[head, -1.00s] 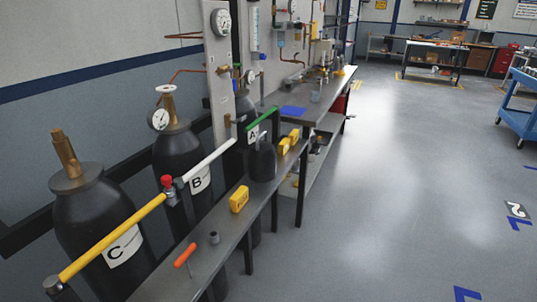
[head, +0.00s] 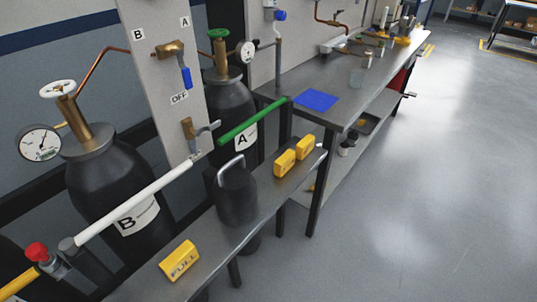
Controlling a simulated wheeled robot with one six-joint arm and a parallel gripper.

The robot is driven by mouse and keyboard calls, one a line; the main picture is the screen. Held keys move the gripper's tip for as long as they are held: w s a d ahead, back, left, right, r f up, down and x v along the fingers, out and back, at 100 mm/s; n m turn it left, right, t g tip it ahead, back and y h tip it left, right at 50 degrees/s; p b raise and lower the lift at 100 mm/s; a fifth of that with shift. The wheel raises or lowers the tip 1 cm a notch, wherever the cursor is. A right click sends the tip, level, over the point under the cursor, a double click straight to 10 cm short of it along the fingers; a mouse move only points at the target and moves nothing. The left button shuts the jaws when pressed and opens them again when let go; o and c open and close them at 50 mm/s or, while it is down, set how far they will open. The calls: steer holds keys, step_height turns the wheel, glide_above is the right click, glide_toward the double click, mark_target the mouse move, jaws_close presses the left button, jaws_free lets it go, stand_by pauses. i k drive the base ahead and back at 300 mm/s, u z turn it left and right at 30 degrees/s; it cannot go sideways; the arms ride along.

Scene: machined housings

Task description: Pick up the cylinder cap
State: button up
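The cylinder cap looks to be the dark, rounded piece (head: 237,198) with a light metal loop handle on top. It stands upright on the narrow grey bench (head: 222,240), in front of cylinder A (head: 222,105). Nothing hides its front. My gripper is not in view.
Yellow FULL block (head: 180,262) sits nearer on the bench; two yellow blocks (head: 285,163) sit beyond the cap. Green bar (head: 252,123) and white bar (head: 135,203) run behind the bench. Cylinder B (head: 112,180) stands left. The floor (head: 420,200) to the right is clear.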

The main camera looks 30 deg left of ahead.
mark_target(234, 188)
steer(key=i, duration=0.8)
steer(key=u, duration=1.7)
